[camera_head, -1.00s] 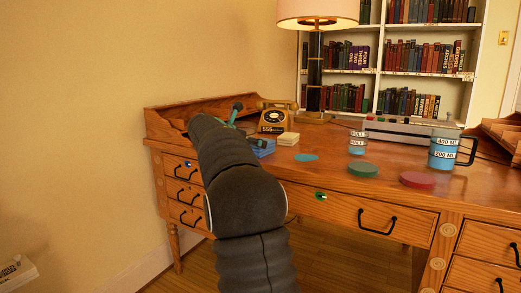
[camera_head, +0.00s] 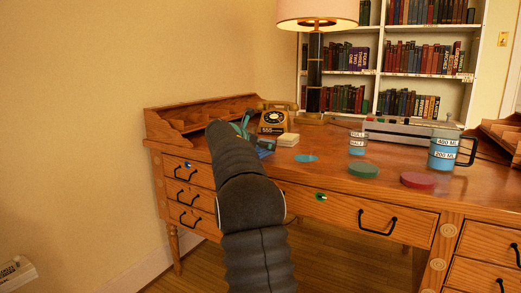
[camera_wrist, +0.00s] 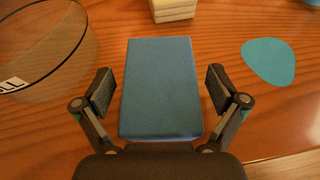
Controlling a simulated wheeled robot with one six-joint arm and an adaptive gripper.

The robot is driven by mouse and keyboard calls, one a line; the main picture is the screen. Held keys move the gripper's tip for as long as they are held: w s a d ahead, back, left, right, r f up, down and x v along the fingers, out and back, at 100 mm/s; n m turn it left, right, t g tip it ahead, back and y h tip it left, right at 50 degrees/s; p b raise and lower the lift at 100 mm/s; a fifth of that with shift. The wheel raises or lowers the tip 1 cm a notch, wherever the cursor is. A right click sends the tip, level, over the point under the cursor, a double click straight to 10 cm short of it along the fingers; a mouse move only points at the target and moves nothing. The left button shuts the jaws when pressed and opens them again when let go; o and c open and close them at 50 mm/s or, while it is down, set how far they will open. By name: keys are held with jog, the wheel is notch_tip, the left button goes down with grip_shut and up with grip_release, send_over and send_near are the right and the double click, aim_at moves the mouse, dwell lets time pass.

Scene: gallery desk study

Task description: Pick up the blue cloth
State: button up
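The blue cloth (camera_wrist: 160,90) is a thick, folded rectangle lying flat on the wooden desk. In the wrist view it lies between the two fingers of my gripper (camera_wrist: 160,93), with a narrow gap on each side. The gripper is open. In the head view a small part of the cloth (camera_head: 264,152) shows beside my arm, and the rest is hidden. My gripper (camera_head: 243,125) is mostly hidden behind my arm there.
A cream block (camera_wrist: 172,9) lies just beyond the cloth. A flat teal patch (camera_wrist: 269,61) is on the right. A clear round glass (camera_wrist: 40,45) is on the left. A telephone (camera_head: 274,118), a green disc (camera_head: 362,170) and a red disc (camera_head: 418,180) are farther off.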

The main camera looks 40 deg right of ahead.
jog(key=c, duration=0.8)
jog(key=shift+r, duration=0.2)
